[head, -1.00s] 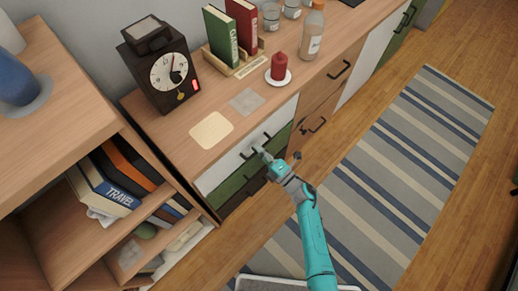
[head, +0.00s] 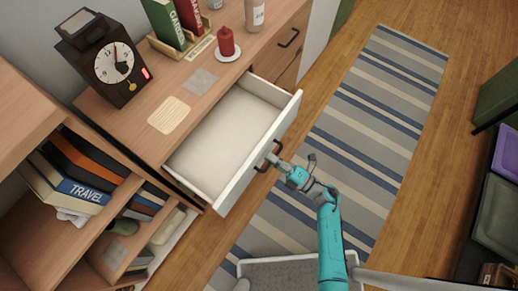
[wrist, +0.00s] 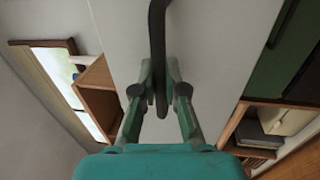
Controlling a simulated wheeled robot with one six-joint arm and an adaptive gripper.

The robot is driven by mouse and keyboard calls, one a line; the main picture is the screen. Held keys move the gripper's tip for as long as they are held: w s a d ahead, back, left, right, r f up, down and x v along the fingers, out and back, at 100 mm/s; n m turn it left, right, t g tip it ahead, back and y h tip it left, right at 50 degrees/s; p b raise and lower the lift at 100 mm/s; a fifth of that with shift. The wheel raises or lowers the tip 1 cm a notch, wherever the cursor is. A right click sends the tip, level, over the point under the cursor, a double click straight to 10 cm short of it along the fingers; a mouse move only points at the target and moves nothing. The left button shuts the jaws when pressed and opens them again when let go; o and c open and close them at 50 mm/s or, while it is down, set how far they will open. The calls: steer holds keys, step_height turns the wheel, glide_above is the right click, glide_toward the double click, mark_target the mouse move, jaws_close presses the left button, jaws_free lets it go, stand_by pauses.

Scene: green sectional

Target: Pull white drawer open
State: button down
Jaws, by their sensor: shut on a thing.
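The white drawer (head: 262,160) is pulled well out of the wooden cabinet in the head view, and its inside looks empty. Its white front also fills the middle of the wrist view (wrist: 215,50). A dark bar handle (wrist: 157,45) is on that front. My gripper (wrist: 160,95) is shut on the handle, one finger on each side of it. In the head view my gripper (head: 277,161) is at the drawer front, and the handle is partly hidden by it.
A black clock (head: 112,60), a red candle (head: 226,42) and books stand on the cabinet top. An open shelf (head: 75,180) with books is at the left. A striped rug (head: 370,130) lies on the floor at the right, with free room.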

steer(key=shift+r+v, duration=0.15)
steer(key=shift+v, duration=0.7)
steer(key=shift+r+v, duration=0.2)
steer(key=shift+v, duration=0.65)
steer(key=shift+d, duration=0.1)
steer(key=c, duration=1.2)
jaws_free()
steer(key=v, duration=1.2)
